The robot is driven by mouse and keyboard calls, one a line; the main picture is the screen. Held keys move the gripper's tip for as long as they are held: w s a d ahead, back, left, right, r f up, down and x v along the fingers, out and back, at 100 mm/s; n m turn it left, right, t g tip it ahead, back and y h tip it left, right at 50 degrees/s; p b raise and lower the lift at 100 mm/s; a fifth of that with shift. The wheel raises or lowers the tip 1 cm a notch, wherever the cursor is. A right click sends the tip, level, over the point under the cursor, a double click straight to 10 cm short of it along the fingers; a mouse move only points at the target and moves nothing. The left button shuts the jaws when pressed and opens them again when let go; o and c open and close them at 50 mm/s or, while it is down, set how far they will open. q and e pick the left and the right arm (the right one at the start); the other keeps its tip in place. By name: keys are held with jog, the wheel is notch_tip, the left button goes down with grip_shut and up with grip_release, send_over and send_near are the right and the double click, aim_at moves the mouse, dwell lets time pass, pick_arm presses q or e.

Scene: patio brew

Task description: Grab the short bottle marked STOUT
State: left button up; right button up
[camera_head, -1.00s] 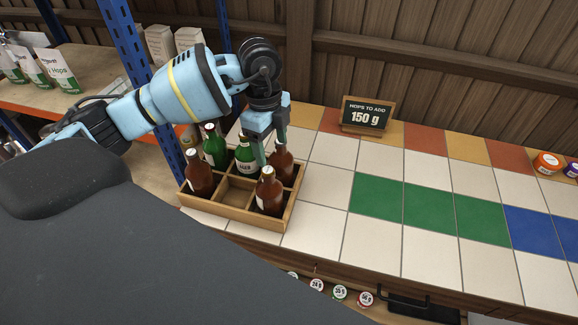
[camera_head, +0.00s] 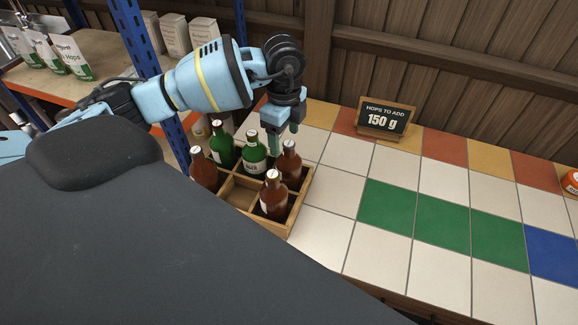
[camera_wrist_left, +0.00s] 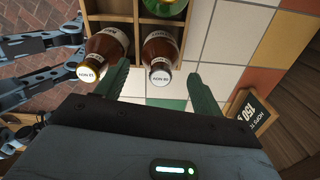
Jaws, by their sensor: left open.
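A wooden crate (camera_head: 240,203) on the tiled counter holds several bottles. Brown bottles stand at its left (camera_head: 203,170), front right (camera_head: 273,196) and back right (camera_head: 288,166). Two green bottles stand at its back left (camera_head: 222,146) and back middle (camera_head: 254,154). I cannot read STOUT on any label. My left gripper (camera_head: 284,140) is open above the back right of the crate, its fingers pointing down by the back-right brown bottle. In the left wrist view, a white-capped brown bottle (camera_wrist_left: 160,55) lies between the open fingers; another brown bottle (camera_wrist_left: 105,48) is just outside the left finger. My right gripper is not seen.
A small sign (camera_head: 386,120) reading "HOPS TO ADD 150 g" stands on the counter behind and right of the crate. A blue shelf post (camera_head: 137,45) rises at the left. An orange-lidded jar (camera_head: 572,182) is at the right edge.

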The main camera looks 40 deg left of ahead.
aim_at(289, 143)
pick_arm(q)
jog(key=f, duration=0.2)
jog(key=d+f, duration=0.1)
jog(key=shift+w+f, duration=0.2)
jog(key=shift+f, duration=0.15)
jog(key=shift+a+f, duration=0.1)
jog(key=shift+f, duration=0.5)
jog(key=shift+c, duration=0.3)
grip_shut()
